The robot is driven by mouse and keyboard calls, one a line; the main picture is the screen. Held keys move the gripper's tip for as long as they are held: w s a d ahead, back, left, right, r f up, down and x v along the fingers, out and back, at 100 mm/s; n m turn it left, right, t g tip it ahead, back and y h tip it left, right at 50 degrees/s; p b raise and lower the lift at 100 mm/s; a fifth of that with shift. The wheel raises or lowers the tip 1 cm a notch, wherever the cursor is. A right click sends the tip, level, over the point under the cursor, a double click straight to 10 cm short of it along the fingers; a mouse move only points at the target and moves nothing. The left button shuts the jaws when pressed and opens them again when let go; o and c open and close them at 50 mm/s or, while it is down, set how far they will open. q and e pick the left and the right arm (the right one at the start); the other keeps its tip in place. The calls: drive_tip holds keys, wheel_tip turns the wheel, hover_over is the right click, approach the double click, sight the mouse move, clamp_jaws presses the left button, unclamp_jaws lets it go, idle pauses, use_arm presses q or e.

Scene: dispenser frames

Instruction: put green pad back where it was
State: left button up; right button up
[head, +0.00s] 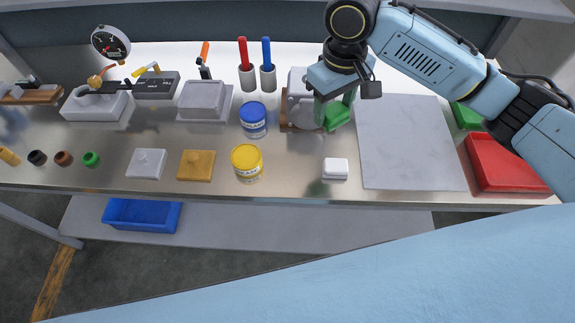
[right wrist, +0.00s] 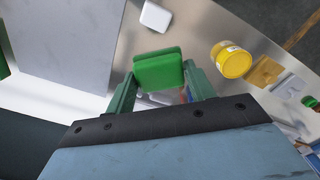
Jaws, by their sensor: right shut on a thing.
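The green pad (head: 334,118) is a small block held between the fingers of my right gripper (head: 335,104), above the back middle of the bench. In the right wrist view the pad (right wrist: 158,70) sits between the two green fingertips (right wrist: 160,82). A grey dispenser on a wooden base (head: 299,105) stands just behind and left of the pad, partly hidden by the gripper. A similar white pad (head: 335,168) lies on the bench in front of it. My left gripper is not in view.
A grey mat (head: 410,145) lies to the right, with a red tray (head: 503,165) beyond it. A green thing (head: 466,116) is partly hidden by my right arm. Blue (head: 253,120) and yellow (head: 247,161) jars stand left. The bench is clear around the white pad.

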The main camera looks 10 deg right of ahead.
sight(296, 171)
drive_tip(key=s+a+f+n+p, duration=0.1)
drive_tip(key=a+f+n+p, duration=0.2)
drive_tip(key=n, duration=0.7)
drive_tip(key=s+a+f+n+p, duration=0.15)
drive_tip(key=a+n, duration=0.35)
drive_tip(key=n, duration=0.5)
drive_tip(key=f, duration=0.9)
drive_tip(key=shift+w+d+f, duration=0.25)
drive_tip(key=shift+w, duration=0.05)
drive_tip(key=shift+f, duration=0.15)
drive_tip(key=o, duration=0.9)
drive_tip(key=shift+o, duration=0.2)
wheel_tip(296, 171, up, 12)
drive_tip(key=p, duration=0.1)
drive_tip(key=shift+r, duration=0.2)
